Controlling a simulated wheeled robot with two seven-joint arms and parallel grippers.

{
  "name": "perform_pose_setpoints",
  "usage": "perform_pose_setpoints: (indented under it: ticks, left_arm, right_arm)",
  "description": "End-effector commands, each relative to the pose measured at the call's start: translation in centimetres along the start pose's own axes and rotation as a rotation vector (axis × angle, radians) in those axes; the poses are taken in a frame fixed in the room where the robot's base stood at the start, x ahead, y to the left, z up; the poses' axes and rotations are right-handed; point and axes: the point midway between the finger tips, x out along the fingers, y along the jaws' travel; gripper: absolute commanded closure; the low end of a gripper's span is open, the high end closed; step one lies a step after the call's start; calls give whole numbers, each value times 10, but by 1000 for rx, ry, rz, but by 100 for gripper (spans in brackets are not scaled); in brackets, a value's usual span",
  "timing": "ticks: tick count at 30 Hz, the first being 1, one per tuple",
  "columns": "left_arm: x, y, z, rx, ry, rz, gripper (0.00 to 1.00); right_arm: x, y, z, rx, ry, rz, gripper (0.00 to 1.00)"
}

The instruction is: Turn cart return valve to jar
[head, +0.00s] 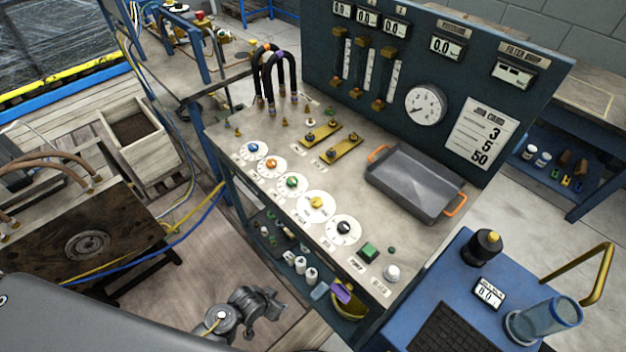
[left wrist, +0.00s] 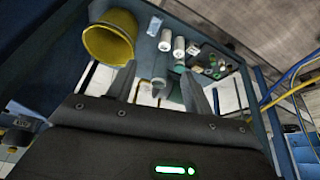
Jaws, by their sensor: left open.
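The blue cart (head: 425,285) stands at the lower right in the head view. On it are a clear blue-tinted jar (head: 550,317), a black round knob with a yellow top (head: 485,247), and a small display (head: 489,292). I cannot read any valve label, so I cannot be sure the knob is the return valve. My left gripper (head: 278,304) is low in front of the bench, well left of the cart. In the left wrist view my left gripper (left wrist: 159,80) is open and empty, facing the lower shelf. My right gripper is not in view.
The bench (head: 225,130) carries several coloured dials, a grey tray (head: 415,185) with orange handles and a gauge panel (head: 425,105) behind. Its lower shelf holds a yellow bucket (left wrist: 108,38) and white bottles (left wrist: 178,47). A brass rail (head: 597,270) rises at the cart's right.

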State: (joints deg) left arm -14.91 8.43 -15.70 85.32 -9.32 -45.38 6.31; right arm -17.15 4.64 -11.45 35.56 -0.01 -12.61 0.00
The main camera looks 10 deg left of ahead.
Motion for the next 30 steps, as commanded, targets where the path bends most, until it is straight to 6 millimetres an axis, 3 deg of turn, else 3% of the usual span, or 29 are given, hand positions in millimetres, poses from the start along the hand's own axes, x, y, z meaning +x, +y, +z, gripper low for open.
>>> perform_pose_setpoints:
  ticks: [1, 3, 13, 15, 23, 30]
  left_arm:
    - [-34, 2, -31, 20, 30, 0, 49]
    - [-63, 6, -60, 43, 58, 0, 49]
    - [-187, 25, -164, 162, 196, -5, 49]
    - [-199, 34, -190, 219, 244, 10, 49]
    - [-204, 64, -256, 416, 365, 94, 49]
    - [-215, 85, -315, 693, 415, 222, 49]
  right_arm:
    - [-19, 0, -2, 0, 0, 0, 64]
    - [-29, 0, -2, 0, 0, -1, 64]
    - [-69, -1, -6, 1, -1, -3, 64]
    - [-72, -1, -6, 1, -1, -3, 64]
    - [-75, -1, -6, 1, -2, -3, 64]
    - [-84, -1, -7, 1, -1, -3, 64]
